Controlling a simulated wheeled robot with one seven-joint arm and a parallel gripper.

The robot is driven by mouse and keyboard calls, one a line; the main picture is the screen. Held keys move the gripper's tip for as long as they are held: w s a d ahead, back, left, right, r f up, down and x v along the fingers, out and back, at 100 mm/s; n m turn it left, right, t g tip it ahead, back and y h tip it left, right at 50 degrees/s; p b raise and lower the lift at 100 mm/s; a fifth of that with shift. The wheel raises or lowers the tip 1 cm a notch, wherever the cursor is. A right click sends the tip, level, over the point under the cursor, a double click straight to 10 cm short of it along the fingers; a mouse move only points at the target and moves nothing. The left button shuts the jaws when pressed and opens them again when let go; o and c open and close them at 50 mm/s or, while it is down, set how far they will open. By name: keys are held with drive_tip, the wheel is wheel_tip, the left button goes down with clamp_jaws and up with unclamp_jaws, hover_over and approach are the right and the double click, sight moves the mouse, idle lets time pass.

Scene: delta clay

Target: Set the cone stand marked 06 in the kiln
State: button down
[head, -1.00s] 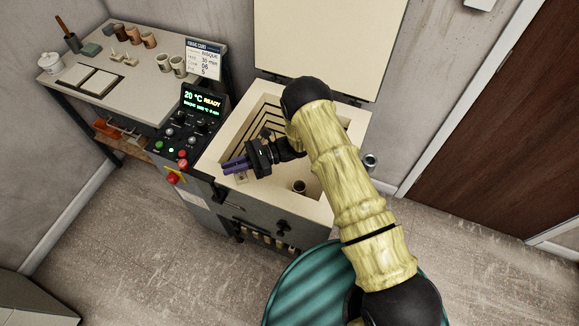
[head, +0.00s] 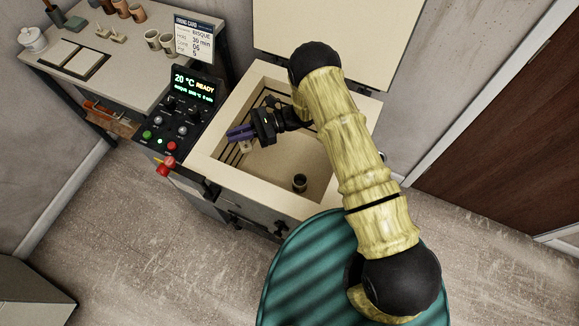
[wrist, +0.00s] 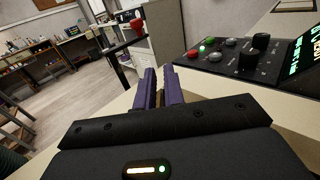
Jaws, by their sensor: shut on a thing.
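The kiln (head: 212,170) stands open with its pale lid (head: 338,40) raised. My gripper (head: 236,135) has purple fingers and is over the left part of the kiln opening, near the left wall. It is shut on a small pale cone stand (head: 245,148), which shows just below the fingers in the head view. Its marking cannot be read, and I cannot tell its height above the kiln floor. Small pale cone stands (head: 119,37) also sit on the side table.
A dark cup (head: 299,183) stands on the kiln floor toward the front. The control panel (head: 180,118) reads 20 °C READY, left of the kiln. The side table (head: 125,70) holds cups (head: 153,40) and a firing card (head: 194,40) reading bisque and 06. The kiln's middle floor looks clear.

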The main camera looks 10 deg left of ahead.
drive_tip(key=shift+w+f+b, duration=0.1)
drive_tip(key=shift+f+b, duration=0.55)
drive_tip(key=shift+f, duration=0.25)
wheel_tip(320, 180, down, 17)
drive_tip(key=b, duration=1.6)
drive_tip(key=shift+w+r+b, duration=0.2)
drive_tip(key=shift+w+b, duration=0.1)
drive_tip(key=shift+f, duration=0.1)
wheel_tip(320, 180, down, 6)
drive_tip(key=shift+b, duration=0.35)
drive_tip(key=shift+w+f, duration=0.1)
